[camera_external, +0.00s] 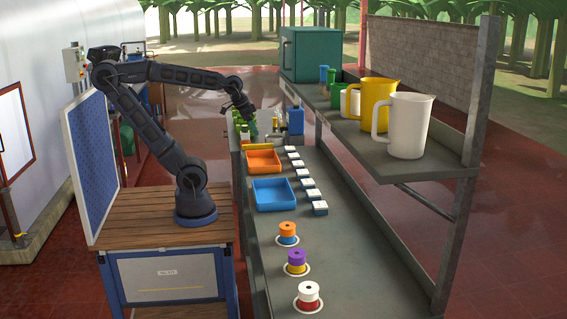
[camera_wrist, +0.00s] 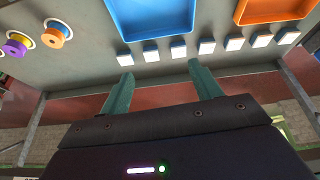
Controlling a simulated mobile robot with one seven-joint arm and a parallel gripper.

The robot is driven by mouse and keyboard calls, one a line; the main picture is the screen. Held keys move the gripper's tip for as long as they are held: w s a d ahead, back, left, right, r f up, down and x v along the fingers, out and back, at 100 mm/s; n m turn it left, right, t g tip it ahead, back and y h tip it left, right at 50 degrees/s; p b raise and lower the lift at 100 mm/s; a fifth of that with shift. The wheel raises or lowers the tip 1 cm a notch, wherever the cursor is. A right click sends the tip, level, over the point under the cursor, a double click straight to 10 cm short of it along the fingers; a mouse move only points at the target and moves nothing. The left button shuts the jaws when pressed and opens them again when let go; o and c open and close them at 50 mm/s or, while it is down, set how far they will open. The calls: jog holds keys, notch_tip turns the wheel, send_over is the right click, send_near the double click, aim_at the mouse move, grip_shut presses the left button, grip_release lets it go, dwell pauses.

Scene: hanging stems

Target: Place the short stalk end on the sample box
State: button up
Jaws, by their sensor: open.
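My gripper (camera_wrist: 158,74) is open, with its two teal fingers apart and nothing between them in the wrist view. In the external view my gripper (camera_external: 247,114) is over the far part of the bench, near some green objects (camera_external: 244,126), and its fingers are hard to make out. No hanging stalk can be made out in either view. A row of several small white-topped boxes (camera_external: 308,194) runs along the bench; they also show in the wrist view (camera_wrist: 178,49), beyond the fingertips. I cannot tell which thing is the sample box.
An orange tray (camera_external: 263,161) and a blue tray (camera_external: 272,195) lie beside the boxes. Several coloured spools (camera_external: 297,257) stand at the near end. A blue container (camera_external: 295,120) stands at the far end. The raised shelf (camera_external: 440,170) holds jugs and a teal cabinet (camera_external: 311,52).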

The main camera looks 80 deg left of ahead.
jog(key=shift+m, duration=0.4)
jog(key=s, duration=0.1)
jog(key=s+d+f, duration=0.1)
jog(key=s+d, duration=0.1)
jog(key=shift+s+d+f, duration=0.1)
jog(key=shift+s+f, duration=0.1)
jog(key=shift+f, duration=0.15)
